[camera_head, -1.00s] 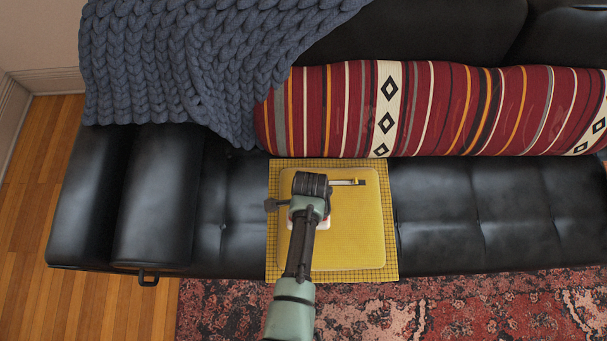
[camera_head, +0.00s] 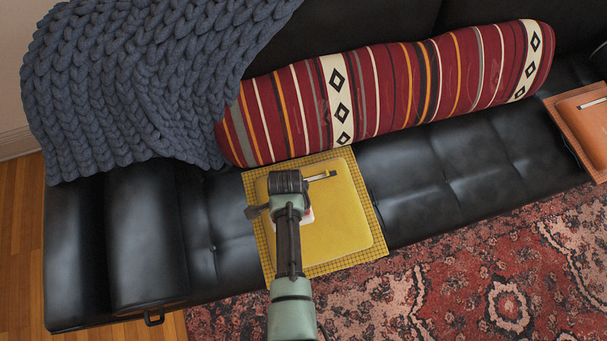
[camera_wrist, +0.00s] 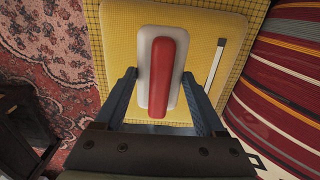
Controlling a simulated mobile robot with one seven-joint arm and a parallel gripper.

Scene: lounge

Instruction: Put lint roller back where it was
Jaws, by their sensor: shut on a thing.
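The lint roller (camera_wrist: 160,70) has a red bar along a white rounded body. It lies between the two fingers of my gripper (camera_wrist: 158,78) in the wrist view, and the gripper is shut on it. In the head view my gripper (camera_head: 288,190) is over the left part of a yellow cushion (camera_head: 350,220), and only a small red and white bit of the lint roller (camera_head: 307,216) shows beside my arm. I cannot tell whether the lint roller touches the cushion.
The cushion lies on a yellow gridded mat (camera_head: 262,232) on the black sofa (camera_head: 430,180). A thin stick (camera_head: 321,176) lies near the cushion's back edge. A brown pad (camera_head: 570,130) with another stick (camera_head: 592,103) is at far right. A striped bolster (camera_head: 390,90) lies behind.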

